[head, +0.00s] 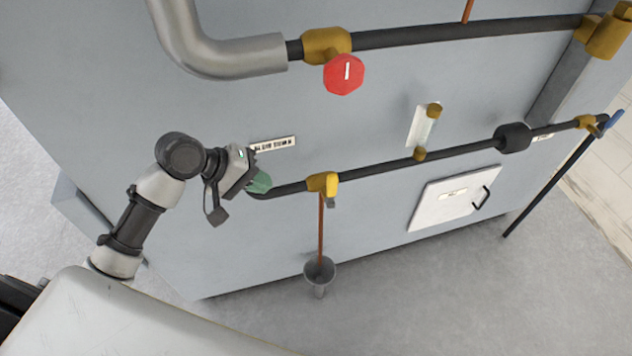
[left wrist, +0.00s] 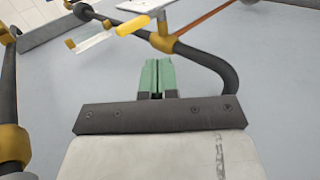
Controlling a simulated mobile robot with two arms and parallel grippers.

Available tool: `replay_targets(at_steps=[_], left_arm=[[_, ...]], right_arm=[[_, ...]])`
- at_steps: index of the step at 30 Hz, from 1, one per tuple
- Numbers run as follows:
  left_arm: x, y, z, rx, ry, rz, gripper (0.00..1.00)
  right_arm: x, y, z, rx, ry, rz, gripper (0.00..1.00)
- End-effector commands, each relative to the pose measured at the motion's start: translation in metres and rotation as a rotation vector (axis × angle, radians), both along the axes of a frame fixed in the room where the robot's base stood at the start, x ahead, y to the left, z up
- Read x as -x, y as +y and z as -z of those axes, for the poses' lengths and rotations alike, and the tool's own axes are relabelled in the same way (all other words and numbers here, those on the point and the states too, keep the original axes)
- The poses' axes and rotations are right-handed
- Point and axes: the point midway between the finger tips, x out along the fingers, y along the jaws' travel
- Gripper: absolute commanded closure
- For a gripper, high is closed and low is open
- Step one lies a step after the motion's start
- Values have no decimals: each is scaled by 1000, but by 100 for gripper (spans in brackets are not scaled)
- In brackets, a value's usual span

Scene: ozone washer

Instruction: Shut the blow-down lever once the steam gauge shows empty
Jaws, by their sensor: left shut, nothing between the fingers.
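A brass valve with a bright yellow lever (head: 331,186) sits on the lower black pipe; in the left wrist view the yellow lever (left wrist: 133,25) sticks out beside the valve body. My left gripper (head: 261,183), with green fingertips, is to the left of it by the pipe's bend, apart from the lever. Its fingers (left wrist: 157,76) are shut and empty. A pale upright gauge strip (head: 422,128) between brass fittings is above the pipe on the right; I cannot read its level. No dial gauge is clearly visible. My right gripper is not in view.
A red octagonal knob with a white mark (head: 344,74) hangs from the upper pipe valve. A copper tube drops to a grey funnel (head: 320,272). A white hatch (head: 455,197) and a blue handle (head: 612,120) are on the right. A label plate (head: 273,144) is above my gripper.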

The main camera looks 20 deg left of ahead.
Motion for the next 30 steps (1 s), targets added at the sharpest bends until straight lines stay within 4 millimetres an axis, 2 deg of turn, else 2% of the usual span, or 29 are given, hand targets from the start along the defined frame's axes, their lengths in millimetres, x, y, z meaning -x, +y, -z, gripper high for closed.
replay_targets(at_steps=[5,17,23,30], left_arm=[[-7,4,-11,45,15,-24,100],[-9,0,-7,48,16,-23,100],[-22,-21,14,50,17,-23,100],[-44,-53,49,48,18,-23,100]], right_arm=[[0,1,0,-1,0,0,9],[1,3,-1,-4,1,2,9],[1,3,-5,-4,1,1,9],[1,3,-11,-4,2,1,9]])
